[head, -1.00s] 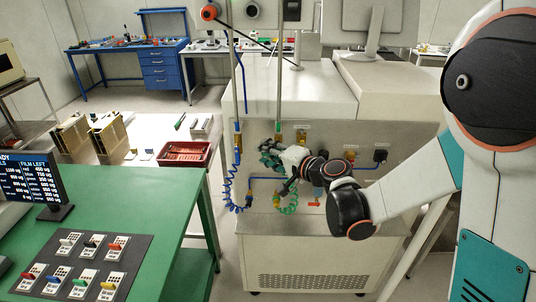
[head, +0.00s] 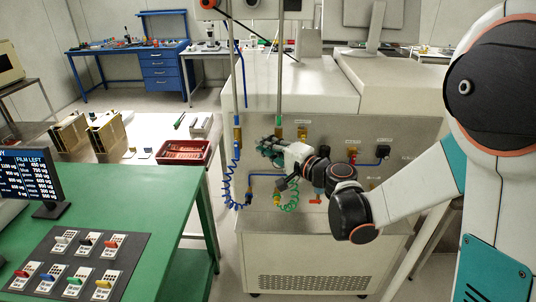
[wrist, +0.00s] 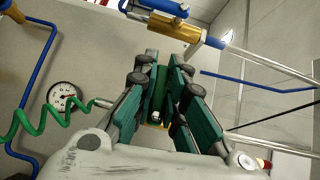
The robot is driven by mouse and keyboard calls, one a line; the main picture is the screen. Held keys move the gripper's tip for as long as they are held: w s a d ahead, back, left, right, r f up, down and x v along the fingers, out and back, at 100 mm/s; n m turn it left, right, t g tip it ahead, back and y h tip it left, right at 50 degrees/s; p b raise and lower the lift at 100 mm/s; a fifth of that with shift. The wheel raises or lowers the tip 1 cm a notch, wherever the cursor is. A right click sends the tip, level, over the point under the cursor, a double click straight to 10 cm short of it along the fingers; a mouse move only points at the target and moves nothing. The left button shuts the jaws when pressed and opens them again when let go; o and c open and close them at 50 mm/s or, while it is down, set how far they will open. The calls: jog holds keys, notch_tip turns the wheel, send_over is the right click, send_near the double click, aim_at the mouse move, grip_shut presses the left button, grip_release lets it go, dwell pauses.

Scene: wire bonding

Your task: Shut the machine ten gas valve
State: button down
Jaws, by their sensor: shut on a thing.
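My gripper (head: 264,147) is at the front panel of the pale machine (head: 350,205), its dark green fingers pointing left. In the wrist view the fingers (wrist: 165,65) are closed around a green valve handle (wrist: 160,85). A silver nut and a bit of brass show below the handle between the fingers. The valve's body is mostly hidden by my gripper. A second valve, with a blue handle (wrist: 160,6) and brass body (wrist: 170,28), is near the fingertips but apart from them. Which valve belongs to machine ten cannot be read.
A coiled green hose (wrist: 45,130) and a pressure gauge (wrist: 64,96) are left of the fingers. A coiled blue hose (head: 229,190) hangs at the machine's left edge. More fittings sit to the right on the panel. A green table (head: 150,195) stands at the left.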

jog(key=shift+r+m+t+y+b, duration=0.15)
jog(key=shift+m+t+y+b, duration=0.15)
jog(key=shift+m+b, duration=0.1)
jog(key=c, duration=1.6)
grip_release()
jog(key=shift+c, duration=0.2)
jog(key=shift+s+d, duration=0.1)
jog(key=shift+d, duration=0.05)
jog(key=v, duration=1.1)
jog(key=shift+s+d, duration=0.25)
